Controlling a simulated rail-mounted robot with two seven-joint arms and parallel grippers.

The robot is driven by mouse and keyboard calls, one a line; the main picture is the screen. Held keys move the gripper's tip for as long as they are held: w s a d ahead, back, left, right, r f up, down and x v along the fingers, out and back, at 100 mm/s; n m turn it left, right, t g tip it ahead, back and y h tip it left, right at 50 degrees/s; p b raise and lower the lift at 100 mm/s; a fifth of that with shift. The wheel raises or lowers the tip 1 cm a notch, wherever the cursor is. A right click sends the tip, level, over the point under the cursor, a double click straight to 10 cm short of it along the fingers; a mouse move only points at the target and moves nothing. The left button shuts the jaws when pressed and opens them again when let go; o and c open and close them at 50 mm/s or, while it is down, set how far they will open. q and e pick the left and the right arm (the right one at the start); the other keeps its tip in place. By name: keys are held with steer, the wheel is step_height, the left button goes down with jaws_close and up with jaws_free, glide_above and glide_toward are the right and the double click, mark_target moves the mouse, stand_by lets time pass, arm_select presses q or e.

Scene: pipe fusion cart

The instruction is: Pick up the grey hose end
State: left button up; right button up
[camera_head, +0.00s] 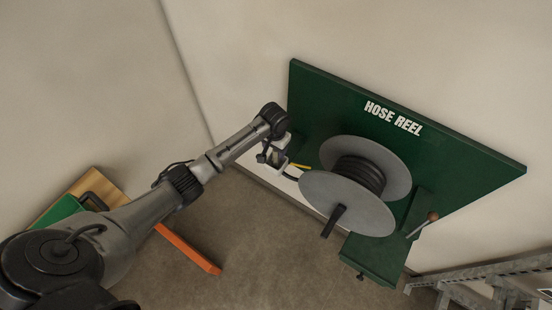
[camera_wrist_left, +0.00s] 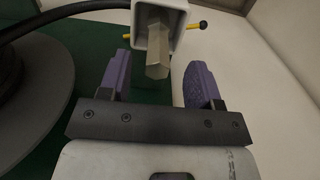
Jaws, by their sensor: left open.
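The grey hose end (camera_wrist_left: 157,58) is a hexagonal fitting that sticks out of a white square holder (camera_wrist_left: 181,15) at the top of the left wrist view. My left gripper (camera_wrist_left: 160,78) is open, with one purple finger on each side of the fitting's line. The fitting's tip reaches between the fingers, and neither finger visibly touches it. In the head view my left gripper (camera_head: 270,154) is at the left side of the green hose reel board (camera_head: 320,97); the hose end cannot be made out there. My right gripper is not in view.
The grey reel (camera_head: 340,205) with black hose (camera_head: 358,175) stands right of my left gripper. A yellow rod (camera_wrist_left: 196,26) juts from the holder. Floor at centre left is clear beyond an orange bar (camera_head: 190,250).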

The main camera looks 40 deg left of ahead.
mark_target(276, 155)
arm_select(q)
steer(key=shift+w+d+f, duration=0.1)
steer(key=shift+w+f, duration=0.05)
steer(key=shift+f, duration=2.4)
steer(key=c, duration=1.1)
